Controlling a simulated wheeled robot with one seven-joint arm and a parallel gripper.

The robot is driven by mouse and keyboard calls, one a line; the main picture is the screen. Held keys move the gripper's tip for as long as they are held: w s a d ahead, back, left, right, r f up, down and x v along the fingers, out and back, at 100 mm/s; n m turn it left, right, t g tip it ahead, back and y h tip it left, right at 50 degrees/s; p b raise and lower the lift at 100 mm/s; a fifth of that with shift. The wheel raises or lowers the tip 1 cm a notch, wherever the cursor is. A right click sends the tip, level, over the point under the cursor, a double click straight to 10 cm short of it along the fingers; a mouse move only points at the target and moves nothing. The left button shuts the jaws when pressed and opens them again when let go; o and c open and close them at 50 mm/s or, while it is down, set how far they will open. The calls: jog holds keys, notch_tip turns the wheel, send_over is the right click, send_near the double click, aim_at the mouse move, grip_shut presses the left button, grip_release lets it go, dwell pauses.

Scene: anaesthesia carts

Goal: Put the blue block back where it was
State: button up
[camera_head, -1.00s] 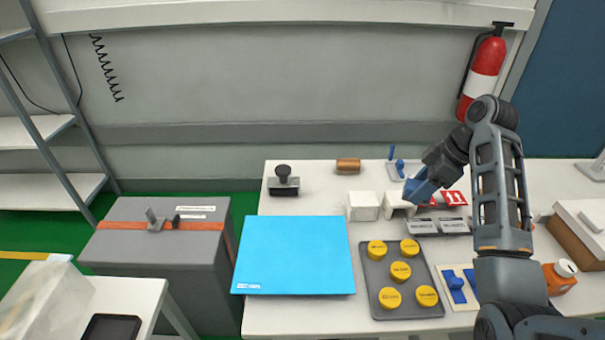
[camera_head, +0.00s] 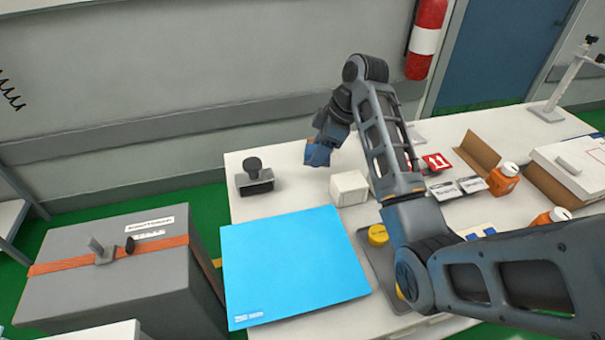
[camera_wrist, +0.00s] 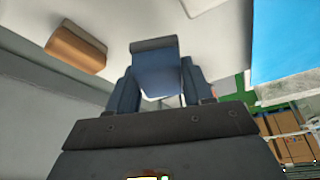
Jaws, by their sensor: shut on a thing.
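My gripper (camera_head: 318,152) is at the back of the white table, left of and behind a white block (camera_head: 348,188). In the wrist view, my gripper (camera_wrist: 157,88) is shut on the blue block (camera_wrist: 156,62), which sits between the two fingers with its far end sticking out. In the head view the blue block (camera_head: 317,156) shows at the tip of my arm, pointing down; I cannot tell its exact height over the table. A brown roll (camera_wrist: 75,48) lies to the left in the wrist view, apart from the block; in the head view it is mostly hidden.
A bright blue mat (camera_head: 290,265) lies at the front left of the table, with a black-handled stamp (camera_head: 255,178) behind it. My arm hides much of the grey tray (camera_head: 378,262) with yellow caps (camera_head: 379,235). Orange bottles (camera_head: 503,178) stand to the right.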

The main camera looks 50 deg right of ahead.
aim_at(308, 151)
jog(key=w+a+f, duration=0.2)
jog(key=shift+w+a+f, duration=0.2)
jog(key=shift+a, duration=0.2)
jog(key=shift+f+p, duration=0.35)
jog(key=shift+f, duration=1.6)
jog(key=shift+f, duration=0.1)
jog(key=o, duration=1)
jog(key=v, duration=1.1)
jog(key=shift+w+a+r+p, duration=0.1)
jog(key=shift+r+p, duration=0.15)
jog(key=shift+p, duration=0.05)
jog(key=shift+s+r+p, duration=0.2)
jog(key=shift+r+p, duration=0.1)
jog(key=shift+r, duration=0.1)
